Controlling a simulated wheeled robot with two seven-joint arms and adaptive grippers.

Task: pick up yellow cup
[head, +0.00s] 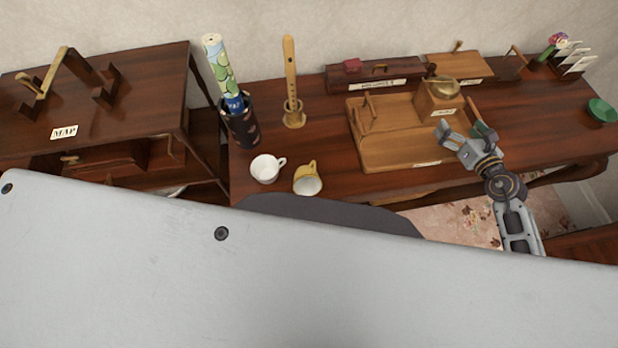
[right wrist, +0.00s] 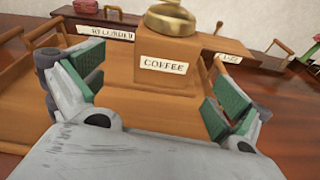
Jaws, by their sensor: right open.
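My right gripper (head: 470,142) is open and empty, well to the right of the yellow cup, over the front of a wooden tray. In the right wrist view my open right gripper (right wrist: 152,100) faces a wooden box labelled COFFEE (right wrist: 165,78); the yellow cup is not in that view. My left gripper is not in view.
The wooden tray (head: 385,152) holds the coffee box with a brass top (head: 442,88). Behind the cups stand a dark holder with rolled papers (head: 240,128) and a recorder on a stand (head: 291,80). A green bowl (head: 602,110) is far right. Bare tabletop lies between yellow cup and tray.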

